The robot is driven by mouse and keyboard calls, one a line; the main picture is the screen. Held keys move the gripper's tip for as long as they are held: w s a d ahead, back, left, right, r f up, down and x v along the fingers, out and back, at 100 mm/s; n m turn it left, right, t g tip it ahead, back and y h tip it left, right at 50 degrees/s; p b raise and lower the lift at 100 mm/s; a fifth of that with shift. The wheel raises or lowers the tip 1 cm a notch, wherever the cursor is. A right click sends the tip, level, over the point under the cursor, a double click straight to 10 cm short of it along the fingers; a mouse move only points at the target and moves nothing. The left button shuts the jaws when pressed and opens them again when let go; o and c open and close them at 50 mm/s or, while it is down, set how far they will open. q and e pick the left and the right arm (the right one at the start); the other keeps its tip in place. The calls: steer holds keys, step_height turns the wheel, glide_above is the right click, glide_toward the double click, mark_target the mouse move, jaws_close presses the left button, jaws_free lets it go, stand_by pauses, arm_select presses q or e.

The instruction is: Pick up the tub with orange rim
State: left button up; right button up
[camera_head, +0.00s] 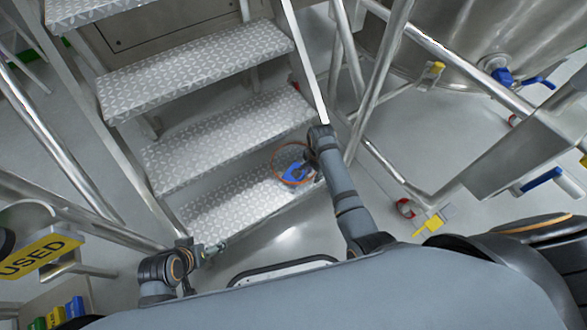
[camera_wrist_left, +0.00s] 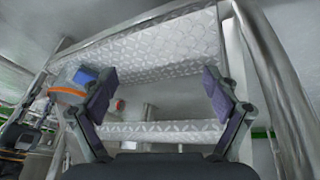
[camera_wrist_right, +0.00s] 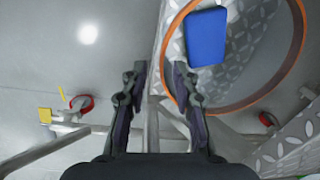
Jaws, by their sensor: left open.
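In the right wrist view the orange rim (camera_wrist_right: 299,45) fills the upper right. My right gripper (camera_head: 311,165) is at the tub's right side. In its wrist view its fingers (camera_wrist_right: 155,78) stand a narrow gap apart, and the rim passes at or behind the right-hand finger. Whether they grip the wall is unclear. My left gripper (camera_head: 218,248) is open and empty, away from the tub, facing the steps.
Metal stairs with patterned treads (camera_head: 205,148) fill the left and middle, with steel handrails beside them. A large steel vessel (camera_head: 475,35) stands at the upper right. A yellow "USED" sign (camera_head: 40,255) is at the lower left. Pipework with red and yellow valve parts (camera_head: 430,224) is to the right.

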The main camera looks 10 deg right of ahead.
mark_target(310, 182)
steer(key=f+b, duration=0.1)
steer(key=f, duration=0.1)
steer(key=f+b, duration=0.1)
steer(key=f, duration=0.3)
steer(key=shift+w+b, duration=0.35)
steer(key=shift+b, duration=0.05)
arm_select(q)
steer(key=w+r+t, duration=1.2)
steer(key=w+r, duration=0.4)
steer(key=r, duration=0.1)
arm_select(e)
steer(key=shift+w+a+f+b, duration=0.1)
steer(key=shift+w+f+b, duration=0.05)
steer(key=shift+f+b, duration=0.3)
steer(key=shift+w+f+b, duration=0.1)
steer(key=shift+f+b, duration=0.35)
steer(key=shift+f, duration=0.15)
steer(key=shift+f+b, duration=0.45)
steer(key=shift+f, duration=0.25)
arm_select(q)
step_height(310, 182, up, 17)
steer(key=a+t, duration=0.1)
steer(key=t, duration=0.7)
steer(key=shift+s+r+m, duration=0.2)
steer(key=shift+s+m, duration=0.15)
steer(key=shift+m, duration=0.05)
arm_select(e)
steer(key=shift+c, duration=0.5)
